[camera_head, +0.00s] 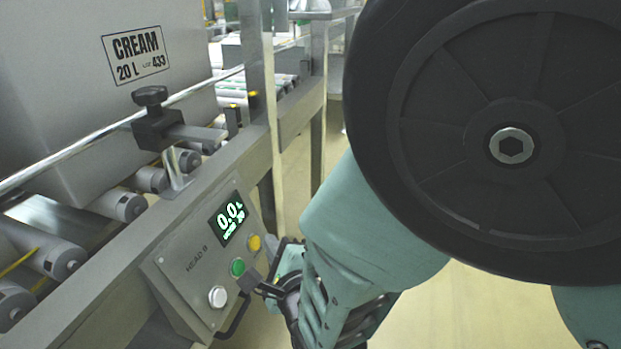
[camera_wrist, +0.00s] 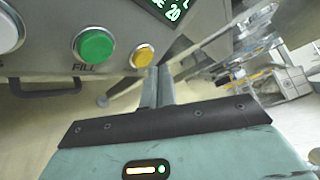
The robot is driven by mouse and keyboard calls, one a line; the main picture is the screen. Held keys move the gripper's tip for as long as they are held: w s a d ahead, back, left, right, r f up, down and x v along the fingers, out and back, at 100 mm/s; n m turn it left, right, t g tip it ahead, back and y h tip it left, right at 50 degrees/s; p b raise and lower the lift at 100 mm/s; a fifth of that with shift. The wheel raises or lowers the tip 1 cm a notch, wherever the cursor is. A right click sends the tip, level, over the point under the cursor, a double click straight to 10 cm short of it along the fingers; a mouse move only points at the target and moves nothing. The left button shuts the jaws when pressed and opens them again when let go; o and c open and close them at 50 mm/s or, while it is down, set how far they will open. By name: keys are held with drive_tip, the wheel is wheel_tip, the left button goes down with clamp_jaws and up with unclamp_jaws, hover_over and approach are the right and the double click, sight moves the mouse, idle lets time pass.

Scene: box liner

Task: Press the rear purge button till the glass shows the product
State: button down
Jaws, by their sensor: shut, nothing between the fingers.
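The control panel (camera_head: 185,268) marked HEAD B has a yellow button (camera_head: 256,243), a green button (camera_head: 237,267) and a white button (camera_head: 217,297). In the wrist view the yellow button (camera_wrist: 143,55) is at the top centre, beside the green button (camera_wrist: 94,46) marked FILL; the yellow one's label is not readable. My gripper (camera_head: 273,265) is shut and empty, close to the yellow end of the panel. In the wrist view its fingers (camera_wrist: 157,88) point up, just below the yellow button. Contact cannot be told. I cannot make out a sight glass in either view.
A large grey box (camera_head: 90,95) marked CREAM 20 L stands on the roller conveyor (camera_head: 128,203) behind a side rail. A steel post (camera_head: 257,70) rises beyond the panel. My arm hides much of the right side.

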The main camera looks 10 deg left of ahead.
drive_tip(key=shift+a+f, duration=0.1)
idle(0.5)
drive_tip(key=shift+a+b, duration=0.3)
drive_tip(key=shift+b, duration=0.05)
drive_tip(key=shift+a+f, duration=0.15)
drive_tip(key=shift+a, duration=0.2)
idle(1.2)
drive_tip(key=shift+d+r, duration=0.25)
drive_tip(key=shift+d, duration=0.5)
drive_tip(key=shift+d, duration=0.1)
drive_tip(key=d, duration=0.1)
drive_tip(key=d+r, duration=0.1)
drive_tip(key=d, duration=0.2)
drive_tip(key=shift+s+d+r, duration=0.2)
drive_tip(key=shift+d+r, duration=0.05)
drive_tip(key=shift+r, duration=0.1)
